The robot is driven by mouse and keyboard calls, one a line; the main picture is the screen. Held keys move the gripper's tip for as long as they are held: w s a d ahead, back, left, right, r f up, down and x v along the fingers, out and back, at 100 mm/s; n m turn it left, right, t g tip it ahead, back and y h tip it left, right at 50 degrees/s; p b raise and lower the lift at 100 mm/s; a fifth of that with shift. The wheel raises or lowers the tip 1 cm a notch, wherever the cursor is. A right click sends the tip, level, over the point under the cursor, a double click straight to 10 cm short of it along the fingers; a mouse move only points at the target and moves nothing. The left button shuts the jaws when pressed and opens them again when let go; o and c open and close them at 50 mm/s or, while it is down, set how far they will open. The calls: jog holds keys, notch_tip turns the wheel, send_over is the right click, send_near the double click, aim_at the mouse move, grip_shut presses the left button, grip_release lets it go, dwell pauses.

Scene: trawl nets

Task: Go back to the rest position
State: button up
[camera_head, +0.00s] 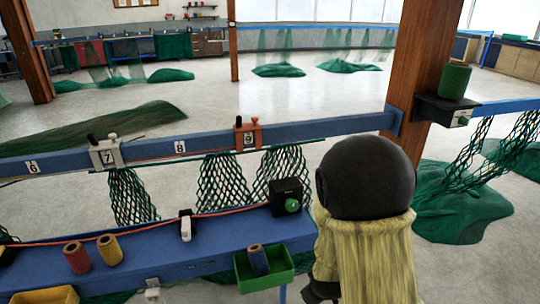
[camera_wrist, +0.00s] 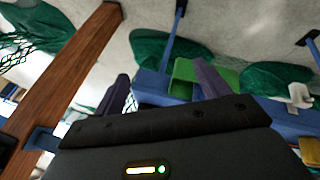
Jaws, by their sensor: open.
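My gripper (camera_wrist: 163,82) shows in the wrist view with its two dark fingers spread apart and nothing between them. In the head view my arm, with a black rounded joint and a yellowish cover, stands right of the blue bench (camera_head: 190,245). The gripper end is mostly hidden there, low beside the cover. In the wrist view a green bin (camera_wrist: 186,68) lies beyond the fingers, apart from them.
A green bin (camera_head: 278,278) holding a blue spool (camera_head: 258,260) is on the bench's front edge, close to my arm. Two spools (camera_head: 109,249) stand at left. A wooden post (camera_head: 418,70) rises behind my arm. Nets (camera_head: 225,182) hang from a blue rail (camera_head: 300,128).

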jog(key=s+d+r+m+g+y, duration=0.1)
jog(key=s+r+m+g, duration=0.2)
jog(key=s+r+m, duration=0.3)
jog(key=s+r, duration=0.3)
jog(key=shift+d+r+m, duration=0.35)
jog(key=shift+d+m, duration=0.05)
jog(key=shift+s, duration=0.1)
dwell(0.8)
